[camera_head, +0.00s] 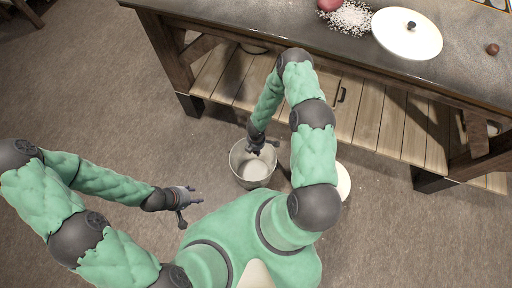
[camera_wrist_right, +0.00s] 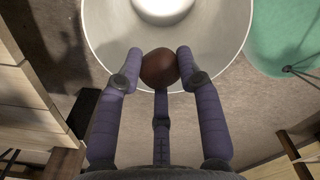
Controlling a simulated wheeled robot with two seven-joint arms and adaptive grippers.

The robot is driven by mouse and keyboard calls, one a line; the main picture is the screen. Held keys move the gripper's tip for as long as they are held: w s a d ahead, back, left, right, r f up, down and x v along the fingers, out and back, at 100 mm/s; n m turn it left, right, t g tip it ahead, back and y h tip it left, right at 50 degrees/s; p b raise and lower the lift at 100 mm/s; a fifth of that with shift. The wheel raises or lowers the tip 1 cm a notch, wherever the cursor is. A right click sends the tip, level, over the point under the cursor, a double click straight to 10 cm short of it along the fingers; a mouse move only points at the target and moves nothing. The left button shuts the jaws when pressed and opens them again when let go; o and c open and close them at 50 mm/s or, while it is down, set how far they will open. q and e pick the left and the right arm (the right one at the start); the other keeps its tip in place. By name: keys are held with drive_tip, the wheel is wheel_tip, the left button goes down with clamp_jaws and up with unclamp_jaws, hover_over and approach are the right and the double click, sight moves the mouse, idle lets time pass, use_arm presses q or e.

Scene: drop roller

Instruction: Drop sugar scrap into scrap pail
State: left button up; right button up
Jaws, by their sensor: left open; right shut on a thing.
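The scrap pail (camera_head: 241,172) is a pale round bucket on the floor in front of the bench. Its wide rim (camera_wrist_right: 103,52) also fills the top of the right wrist view, with a white round base inside. My right gripper (camera_head: 257,147) is at the pail's mouth, small and partly hidden in the head view. In the wrist view its purple fingers (camera_wrist_right: 160,62) are shut on a brown round lump (camera_wrist_right: 159,68), likely the sugar scrap, seen against the pail's near rim. My left gripper (camera_head: 193,197) is open and empty, low over the floor left of the pail.
A wooden shelf (camera_head: 375,122) runs below.

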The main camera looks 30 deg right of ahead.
drive_tip(key=shift+f+b, duration=0.65)
drive_tip(key=shift+f, duration=1)
drive_tip(key=o, duration=1)
drive_tip(key=shift+o, duration=0.2)
drive_tip(key=shift+r, duration=0.1)
wheel_tip(320, 180, up, 12)
drive_tip(key=shift+f, duration=0.1)
